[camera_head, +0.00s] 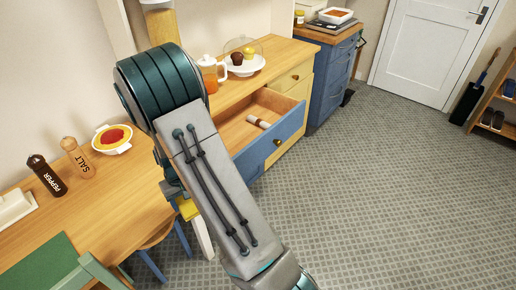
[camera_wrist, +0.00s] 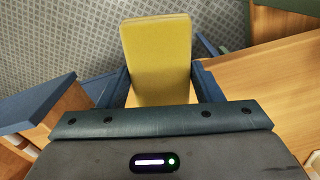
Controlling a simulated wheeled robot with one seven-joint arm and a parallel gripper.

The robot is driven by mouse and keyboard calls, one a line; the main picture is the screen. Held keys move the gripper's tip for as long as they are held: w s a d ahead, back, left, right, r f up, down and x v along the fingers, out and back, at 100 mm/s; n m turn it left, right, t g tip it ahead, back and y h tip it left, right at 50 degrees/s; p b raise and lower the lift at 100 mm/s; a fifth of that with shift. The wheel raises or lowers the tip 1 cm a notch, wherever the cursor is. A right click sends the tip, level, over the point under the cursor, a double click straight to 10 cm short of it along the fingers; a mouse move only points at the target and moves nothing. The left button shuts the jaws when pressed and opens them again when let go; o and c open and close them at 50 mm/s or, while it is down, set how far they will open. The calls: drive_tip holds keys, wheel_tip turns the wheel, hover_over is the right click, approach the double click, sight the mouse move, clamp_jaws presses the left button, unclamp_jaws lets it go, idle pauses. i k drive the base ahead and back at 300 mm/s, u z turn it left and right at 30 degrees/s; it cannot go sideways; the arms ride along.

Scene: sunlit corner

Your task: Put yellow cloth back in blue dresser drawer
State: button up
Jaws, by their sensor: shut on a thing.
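The yellow cloth (camera_wrist: 157,52) looks like a flat folded slab in the wrist view. My gripper (camera_wrist: 160,80) is shut on it, with one dark blue finger at each side. In the head view only a small yellow part (camera_head: 187,208) shows beside my arm, which hides the gripper. The blue-fronted dresser drawer (camera_head: 270,147) is pulled open, with a small brown-and-white bottle (camera_head: 258,122) inside. In the wrist view part of the drawer (camera_wrist: 45,98) shows at the left, apart from the cloth.
A wooden table (camera_head: 125,205) holds salt (camera_head: 78,158) and pepper (camera_head: 46,176) mills and a bowl (camera_head: 112,139). A blue-legged stool (camera_head: 160,240) stands near the table edge. A pitcher (camera_head: 211,74) and cake plate (camera_head: 243,68) stand on the dresser. The carpet right of the dresser is clear.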

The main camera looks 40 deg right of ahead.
sight(241, 144)
drive_tip(key=k, duration=0.8)
drive_tip(key=z, duration=1.8)
drive_tip(key=i, duration=1.6)
drive_tip(key=u, duration=1.25)
drive_tip(key=i, duration=1)
drive_tip(key=z, duration=0.05)
